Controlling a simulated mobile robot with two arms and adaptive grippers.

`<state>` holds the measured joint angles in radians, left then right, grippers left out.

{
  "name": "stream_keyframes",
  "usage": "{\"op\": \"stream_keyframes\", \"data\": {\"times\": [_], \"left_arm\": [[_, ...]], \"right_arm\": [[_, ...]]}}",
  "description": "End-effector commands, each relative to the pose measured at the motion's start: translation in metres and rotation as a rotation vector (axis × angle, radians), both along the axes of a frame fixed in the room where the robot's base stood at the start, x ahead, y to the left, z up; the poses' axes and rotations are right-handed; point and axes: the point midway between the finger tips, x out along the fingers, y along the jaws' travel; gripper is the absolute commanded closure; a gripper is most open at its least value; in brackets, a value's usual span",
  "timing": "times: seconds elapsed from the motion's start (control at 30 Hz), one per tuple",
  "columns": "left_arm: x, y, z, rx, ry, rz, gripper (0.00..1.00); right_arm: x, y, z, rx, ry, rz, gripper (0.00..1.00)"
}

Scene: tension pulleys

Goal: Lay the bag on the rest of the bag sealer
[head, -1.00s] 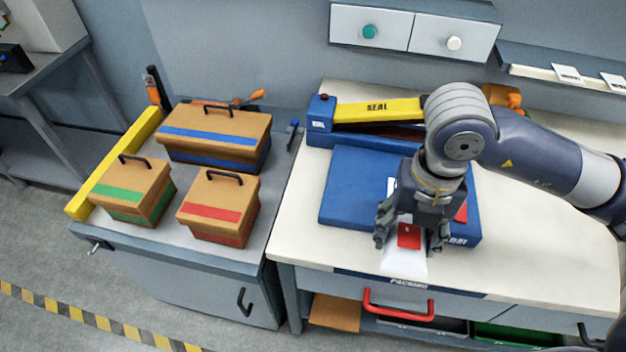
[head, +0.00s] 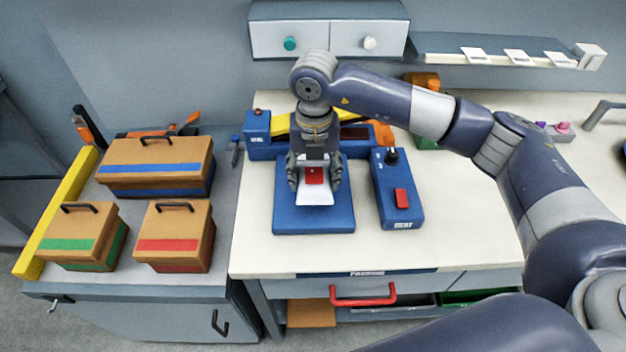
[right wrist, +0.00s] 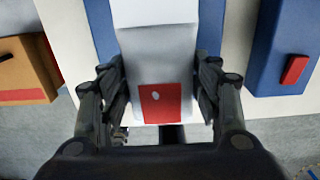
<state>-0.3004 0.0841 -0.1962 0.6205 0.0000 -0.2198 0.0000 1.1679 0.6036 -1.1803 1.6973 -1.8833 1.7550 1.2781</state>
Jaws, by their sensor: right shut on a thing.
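My right gripper (head: 314,182) is shut on a white bag (head: 315,197) with a red square label. The bag hangs over the blue flat rest (head: 287,221) of the bag sealer. In the right wrist view the bag (right wrist: 157,52) lies between the fingers (right wrist: 160,100), with the blue rest (right wrist: 104,28) showing on both sides. I cannot tell whether the bag touches the rest. The sealer (head: 258,142) has a yellow sealing arm (head: 279,125) behind the gripper, partly hidden by my arm. My left gripper is not in view.
A blue control box (head: 385,185) with a red button (head: 402,198) stands right of the rest. Three toolboxes, blue-striped (head: 155,180), green-striped (head: 65,248) and red-striped (head: 165,250), stand on the left cabinet. Drawers (head: 330,38) hang above.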

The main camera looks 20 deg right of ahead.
Motion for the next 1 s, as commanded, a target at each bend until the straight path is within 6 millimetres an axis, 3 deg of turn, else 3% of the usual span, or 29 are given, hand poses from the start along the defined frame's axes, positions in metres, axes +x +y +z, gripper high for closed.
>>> {"op": "stream_keyframes", "data": {"times": [0.3,0.67,0.7,0.77,0.8,1.0], "left_arm": [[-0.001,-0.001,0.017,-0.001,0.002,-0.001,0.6],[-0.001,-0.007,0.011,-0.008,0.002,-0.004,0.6],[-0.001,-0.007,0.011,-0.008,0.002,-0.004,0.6],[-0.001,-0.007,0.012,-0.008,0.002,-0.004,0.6],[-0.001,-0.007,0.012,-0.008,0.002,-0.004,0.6],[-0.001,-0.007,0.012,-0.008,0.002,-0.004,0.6]], "right_arm": [[0.005,0.001,-0.033,0.001,0.0,-0.001,0.72],[0.005,0.001,-0.039,0.001,-0.001,-0.001,0.72],[0.005,0.001,-0.04,0.001,0.0,-0.001,0.4],[0.005,0.001,-0.038,0.001,0.0,-0.001,0.26],[0.005,0.001,-0.038,0.001,0.0,-0.001,0.22],[0.005,0.001,-0.038,0.001,0.0,-0.001,0.22]]}}
